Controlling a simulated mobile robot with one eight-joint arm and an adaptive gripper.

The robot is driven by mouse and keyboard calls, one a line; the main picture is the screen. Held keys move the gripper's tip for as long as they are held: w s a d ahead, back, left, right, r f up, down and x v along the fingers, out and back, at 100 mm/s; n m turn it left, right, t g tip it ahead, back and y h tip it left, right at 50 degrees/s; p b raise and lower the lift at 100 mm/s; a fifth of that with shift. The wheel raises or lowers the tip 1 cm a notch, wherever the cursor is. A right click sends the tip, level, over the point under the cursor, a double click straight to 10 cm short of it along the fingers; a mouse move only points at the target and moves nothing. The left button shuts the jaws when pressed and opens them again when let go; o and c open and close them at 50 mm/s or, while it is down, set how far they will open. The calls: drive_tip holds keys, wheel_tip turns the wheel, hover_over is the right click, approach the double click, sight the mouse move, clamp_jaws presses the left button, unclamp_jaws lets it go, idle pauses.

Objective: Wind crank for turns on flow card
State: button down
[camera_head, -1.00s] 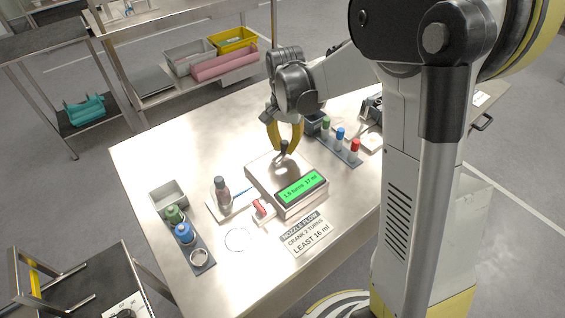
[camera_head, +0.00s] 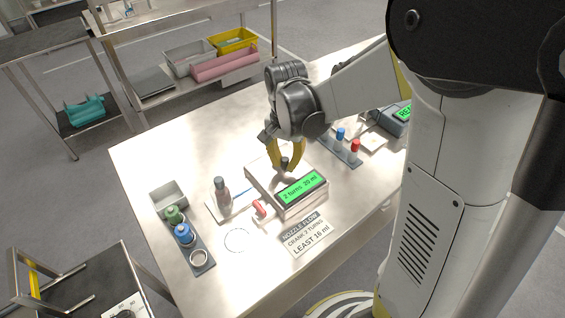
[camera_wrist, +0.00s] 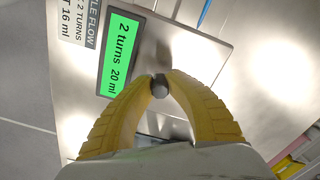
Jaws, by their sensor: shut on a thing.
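My gripper (camera_head: 285,160) has its yellow fingers shut on the dark crank knob (camera_wrist: 159,87) on top of the pale metering box (camera_head: 262,182). The box's green display (camera_head: 300,187) reads "2 turns 20 ml"; it also shows in the wrist view (camera_wrist: 119,55). The flow card (camera_head: 306,236) lies in front of the box and reads "NOZZLE FLOW, CRANK 2 TURNS, LEAST 16 ml". A red part (camera_head: 260,208) sits at the box's front left. The crank's arm is mostly hidden by the fingers.
A dark-capped bottle (camera_head: 222,194) stands on a white pad left of the box. A rack with green and blue bottles (camera_head: 184,234) and a grey bin (camera_head: 168,196) are at the left. Blue and red capped pieces (camera_head: 355,146) stand in a rack to the right. The front table is mostly clear.

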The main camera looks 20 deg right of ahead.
drive_tip(key=c, duration=1.3)
unclamp_jaws()
drive_tip(key=shift+o, duration=0.2)
wheel_tip(320, 180, up, 7)
drive_tip(key=p, duration=0.5)
drive_tip(key=shift+r, duration=0.1)
